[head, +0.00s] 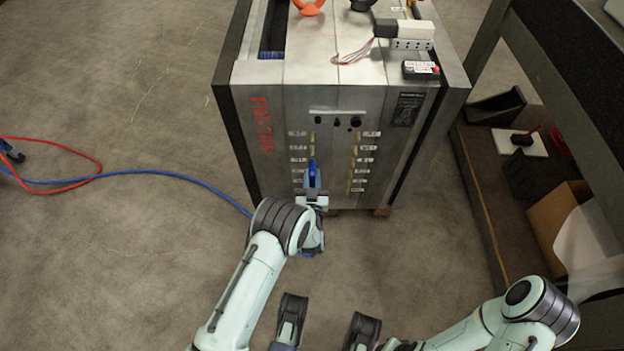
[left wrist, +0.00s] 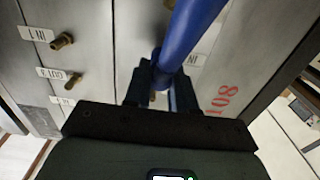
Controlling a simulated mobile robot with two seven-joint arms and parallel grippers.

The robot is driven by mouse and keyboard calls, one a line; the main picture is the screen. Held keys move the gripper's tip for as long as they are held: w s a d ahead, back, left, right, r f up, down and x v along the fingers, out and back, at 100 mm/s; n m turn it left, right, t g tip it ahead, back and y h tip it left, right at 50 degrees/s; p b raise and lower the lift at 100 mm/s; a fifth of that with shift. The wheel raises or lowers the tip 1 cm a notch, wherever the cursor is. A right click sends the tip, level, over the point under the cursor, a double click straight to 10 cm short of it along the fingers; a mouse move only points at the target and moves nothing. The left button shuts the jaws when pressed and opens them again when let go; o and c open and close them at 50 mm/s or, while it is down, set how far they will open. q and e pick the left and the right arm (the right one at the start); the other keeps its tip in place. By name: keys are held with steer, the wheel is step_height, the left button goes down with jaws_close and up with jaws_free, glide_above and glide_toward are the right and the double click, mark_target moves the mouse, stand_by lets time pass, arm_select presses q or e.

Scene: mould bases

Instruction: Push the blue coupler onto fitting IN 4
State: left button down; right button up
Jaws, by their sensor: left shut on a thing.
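My left gripper (head: 312,196) is shut on the blue coupler (head: 312,175) at the front face of the steel mould base (head: 300,110). In the left wrist view the blue coupler (left wrist: 162,76) sits between the two fingers, with the thick blue hose (left wrist: 192,32) rising from it. The coupler is close to the face, beside a label (left wrist: 195,60) reading IN, its number hidden. The fitting there is hidden, so I cannot tell whether the coupler touches it. Brass fittings stand in two labelled columns, too small to read in the head view.
A blue hose (head: 150,171) and a red hose (head: 75,184) lie on the floor at left. Bare brass fittings (left wrist: 62,41) stand near the coupler. A shelf unit (head: 480,195) with boxes is at right. Small devices (head: 420,70) sit on the mould base.

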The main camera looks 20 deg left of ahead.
arm_select(q)
steer(key=shift+c, duration=2.3)
jaws_free()
steer(key=p+v, duration=0.4)
steer(key=v, duration=0.3)
